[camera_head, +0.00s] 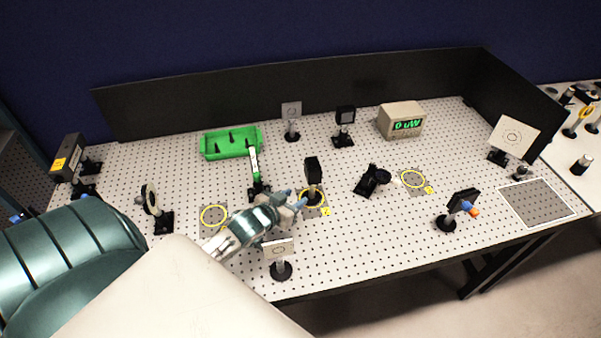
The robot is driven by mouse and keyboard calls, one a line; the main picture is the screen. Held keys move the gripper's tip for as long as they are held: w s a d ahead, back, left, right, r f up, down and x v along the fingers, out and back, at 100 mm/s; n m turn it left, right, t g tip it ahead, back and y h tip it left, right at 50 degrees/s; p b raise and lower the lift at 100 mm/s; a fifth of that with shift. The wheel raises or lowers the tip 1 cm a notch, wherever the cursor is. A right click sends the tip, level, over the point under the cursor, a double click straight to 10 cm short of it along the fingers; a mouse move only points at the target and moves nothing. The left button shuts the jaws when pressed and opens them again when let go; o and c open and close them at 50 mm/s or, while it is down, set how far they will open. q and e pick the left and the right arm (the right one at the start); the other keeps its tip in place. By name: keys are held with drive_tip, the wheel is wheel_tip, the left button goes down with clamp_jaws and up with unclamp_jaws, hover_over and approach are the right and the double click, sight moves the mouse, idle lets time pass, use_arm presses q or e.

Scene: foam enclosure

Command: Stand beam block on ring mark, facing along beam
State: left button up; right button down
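A black rectangular block on a short post, which looks like the beam block (313,171), stands upright at the middle yellow ring mark (323,201). Its round base covers part of the ring; exact centring and facing cannot be told. My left gripper (296,200) is low over the table just left of the block's post. Its pale blue fingertips look spread apart, with the post just beyond them and no clear grip on it. My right gripper is not in view.
Other ring marks lie left (214,216) and right (413,179). A black part (373,180) lies tipped over right of the block. A card on a post (280,252) stands in front of my gripper. A green tray (230,142) and a power meter (401,121) stand behind.

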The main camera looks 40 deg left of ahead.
use_arm(q)
drive_tip(key=shift+v, duration=1)
